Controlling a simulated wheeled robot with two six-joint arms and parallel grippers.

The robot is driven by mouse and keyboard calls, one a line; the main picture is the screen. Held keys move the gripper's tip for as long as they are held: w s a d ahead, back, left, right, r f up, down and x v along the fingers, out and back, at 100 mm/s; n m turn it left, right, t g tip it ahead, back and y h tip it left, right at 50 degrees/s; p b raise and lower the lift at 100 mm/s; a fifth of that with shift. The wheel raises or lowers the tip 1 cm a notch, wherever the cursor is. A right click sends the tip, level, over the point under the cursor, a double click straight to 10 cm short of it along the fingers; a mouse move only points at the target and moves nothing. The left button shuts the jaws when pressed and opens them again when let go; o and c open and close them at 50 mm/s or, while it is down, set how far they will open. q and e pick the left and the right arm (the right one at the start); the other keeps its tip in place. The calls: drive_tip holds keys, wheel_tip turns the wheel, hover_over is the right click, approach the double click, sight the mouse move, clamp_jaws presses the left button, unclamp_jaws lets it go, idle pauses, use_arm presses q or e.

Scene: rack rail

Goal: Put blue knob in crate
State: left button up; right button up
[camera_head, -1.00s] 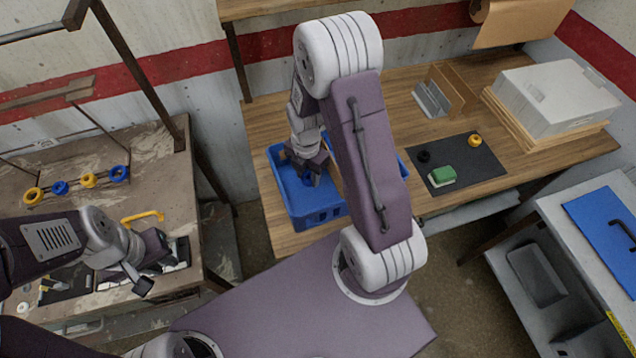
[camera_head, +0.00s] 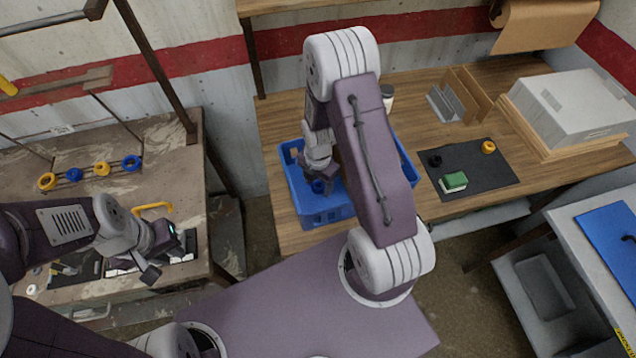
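A dark blue knob (camera_head: 319,187) is at the fingertips of my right gripper (camera_head: 321,181), inside the outline of the blue crate (camera_head: 326,215) on the wooden bench. The fingers partly cover the knob, and I cannot tell whether they grip it or whether it touches the crate floor. My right forearm hides part of the crate's right side. More blue knobs (camera_head: 74,174) and yellow knobs (camera_head: 101,169) sit along a rail on the left bench. My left gripper (camera_head: 163,258) is open and empty above that bench's front.
A black mat (camera_head: 470,178) right of the crate holds a black ring (camera_head: 435,161), a yellow knob (camera_head: 488,147) and a green-and-white block (camera_head: 454,182). A grey box (camera_head: 575,105) stands at the back right. A yellow handle (camera_head: 152,208) is near my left gripper.

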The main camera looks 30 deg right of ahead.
sight(318, 186)
drive_tip(key=shift+w+r, duration=0.1)
drive_tip(key=shift+r, duration=0.45)
wheel_tip(318, 186, up, 11)
drive_tip(key=s+a+r+m, duration=0.1)
drive_tip(key=s+m, duration=0.3)
drive_tip(key=m, duration=0.7)
drive_tip(key=s+a+r+m+t, duration=0.1)
drive_tip(key=s+a+r+m, duration=0.1)
drive_tip(key=m, duration=1)
drive_tip(key=s+a, duration=0.1)
drive_tip(key=s, duration=0.1)
drive_tip(key=shift+s+a, duration=0.3)
drive_tip(key=shift+s, duration=0.05)
